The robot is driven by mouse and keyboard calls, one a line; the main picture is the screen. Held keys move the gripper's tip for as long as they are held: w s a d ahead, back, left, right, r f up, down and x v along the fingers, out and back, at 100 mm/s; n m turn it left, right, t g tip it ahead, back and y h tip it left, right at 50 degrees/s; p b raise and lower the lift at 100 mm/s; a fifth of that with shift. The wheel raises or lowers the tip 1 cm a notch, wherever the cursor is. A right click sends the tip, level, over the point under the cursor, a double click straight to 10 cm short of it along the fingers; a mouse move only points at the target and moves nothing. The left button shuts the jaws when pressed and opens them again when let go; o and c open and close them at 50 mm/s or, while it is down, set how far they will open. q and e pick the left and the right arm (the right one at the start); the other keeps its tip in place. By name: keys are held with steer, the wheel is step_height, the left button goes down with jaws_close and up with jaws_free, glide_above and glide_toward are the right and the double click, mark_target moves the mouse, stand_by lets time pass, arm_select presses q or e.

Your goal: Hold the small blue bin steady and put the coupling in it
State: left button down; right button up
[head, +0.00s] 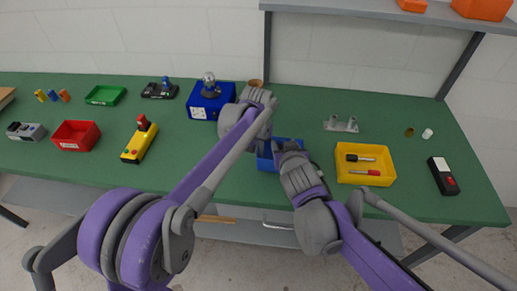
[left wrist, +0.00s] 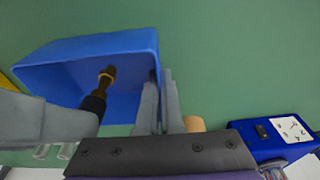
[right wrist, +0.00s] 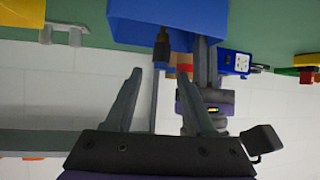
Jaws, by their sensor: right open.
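The small blue bin (head: 265,161) stands near the table's front middle, partly hidden by my arms. In the left wrist view, my left gripper (left wrist: 161,85) has one finger inside and one outside the bin's side wall (left wrist: 158,48), closed on it. The coupling, black with a brass-coloured part (left wrist: 108,76), is at the bin's opening, its brass end inside. It also shows in the right wrist view (right wrist: 162,47), just beyond the tips of my right gripper (right wrist: 160,76). That gripper is open and its fingers stand apart from the coupling. Whether the coupling rests on the bin is unclear.
A yellow bin (head: 343,177) with screwdrivers stands right of the blue bin. A grey bracket (head: 341,125) lies behind it. A blue box (head: 203,112) stands behind my left arm. A red bin (head: 75,146) and a yellow control box (head: 135,151) are at left.

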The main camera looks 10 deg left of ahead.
steer(key=v, duration=0.9)
arm_select(q)
steer(key=c, duration=1)
jaws_free()
step_height(320, 180, up, 12)
steer(key=s, duration=0.2)
steer(key=s+a+f+t, duration=0.1)
steer(key=s+a+f, duration=0.2)
steer(key=s, duration=0.6)
steer(key=s+a+f+t, duration=0.1)
steer(key=s+a+f, duration=0.3)
steer(key=s, duration=0.5)
steer(key=s+a+f+t, duration=0.1)
steer(key=s+a+f, duration=0.3)
steer(key=s, duration=0.5)
step_height(320, 180, down, 2)
steer(key=shift+s+f+t, duration=0.15)
steer(key=shift+f+t, duration=0.1)
steer(key=shift+t, duration=0.05)
arm_select(e)
steer(key=s+d+f+m+g+h, duration=0.2)
steer(key=s+d+f+g, duration=0.4)
steer(key=s+d+f, duration=0.7)
steer(key=s+d, duration=0.2)
steer(key=s, duration=0.2)
steer(key=shift+s+d+f+g, duration=0.2)
steer(key=shift+f+g, duration=0.05)
steer(key=shift+g, duration=0.05)
